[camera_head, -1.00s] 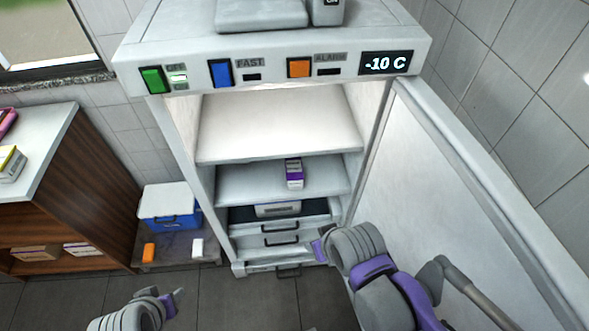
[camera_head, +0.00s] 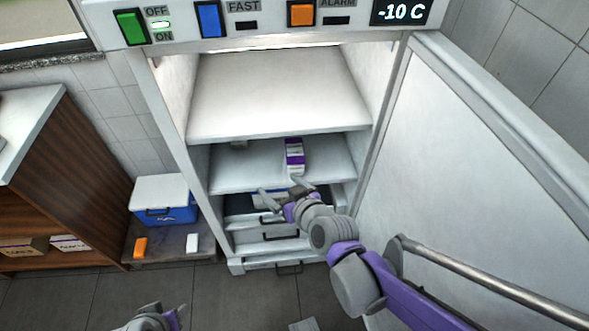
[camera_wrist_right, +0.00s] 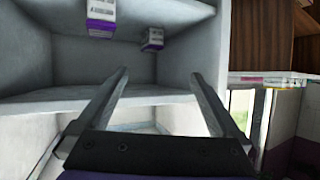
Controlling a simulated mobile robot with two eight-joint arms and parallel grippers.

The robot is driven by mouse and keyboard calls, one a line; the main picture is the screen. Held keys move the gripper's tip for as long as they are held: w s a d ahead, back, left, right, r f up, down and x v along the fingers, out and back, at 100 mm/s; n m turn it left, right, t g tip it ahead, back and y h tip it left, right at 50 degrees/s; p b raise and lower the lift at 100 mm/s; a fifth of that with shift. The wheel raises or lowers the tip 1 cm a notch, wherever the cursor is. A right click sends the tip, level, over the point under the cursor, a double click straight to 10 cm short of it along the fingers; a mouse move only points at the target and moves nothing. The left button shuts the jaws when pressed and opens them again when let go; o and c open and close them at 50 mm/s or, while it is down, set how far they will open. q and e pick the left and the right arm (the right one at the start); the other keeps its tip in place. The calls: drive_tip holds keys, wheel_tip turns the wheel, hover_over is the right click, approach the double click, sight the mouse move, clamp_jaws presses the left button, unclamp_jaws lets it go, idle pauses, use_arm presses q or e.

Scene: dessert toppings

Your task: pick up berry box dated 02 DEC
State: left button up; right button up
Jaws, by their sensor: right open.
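A white and purple box (camera_head: 294,158) stands on the freezer's middle shelf, near its front. A second box (camera_head: 238,145) sits farther back and left, mostly hidden under the upper shelf. In the right wrist view, which looks upside down, the nearer box (camera_wrist_right: 101,20) and the farther box (camera_wrist_right: 152,38) show at the top. Their dates are too small to read. My right gripper (camera_head: 282,190) is open and empty, in front of and below the nearer box, apart from it. Its two fingers (camera_wrist_right: 158,76) show spread in the wrist view. My left gripper (camera_head: 178,312) is low at the bottom edge.
The upper shelf (camera_head: 275,95) is empty and overhangs the middle one. Drawers (camera_head: 285,249) lie below. The open freezer door (camera_head: 470,170) stands right of my arm. A blue cooler (camera_head: 165,213) and a wooden cabinet (camera_head: 50,170) stand at left.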

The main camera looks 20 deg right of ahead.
drive_tip(key=w+d+f+m+t+h+b, duration=0.1)
drive_tip(key=w+d+f+t+h+b, duration=0.15)
drive_tip(key=w+f+b, duration=0.35)
drive_tip(key=m+t+h+b, duration=0.2)
drive_tip(key=m+h+b, duration=0.1)
drive_tip(key=h, duration=0.2)
approach(294, 150)
drive_tip(key=w, duration=0.1)
drive_tip(key=w+d+f, duration=0.1)
drive_tip(key=w+d, duration=0.1)
drive_tip(key=w, duration=0.1)
drive_tip(key=shift+f, duration=0.25)
drive_tip(key=x, duration=0.3)
drive_tip(key=b+x, duration=0.1)
drive_tip(key=x, duration=0.1)
drive_tip(key=shift+w+a+r, duration=0.1)
drive_tip(key=shift+w+r, duration=0.2)
drive_tip(key=shift+w, duration=0.15)
use_arm(q)
wheel_tip(294, 150, down, 14)
drive_tip(key=w, duration=0.1)
drive_tip(key=shift+w+f, duration=0.15)
use_arm(e)
clamp_jaws()
drive_tip(key=shift+r, duration=0.15)
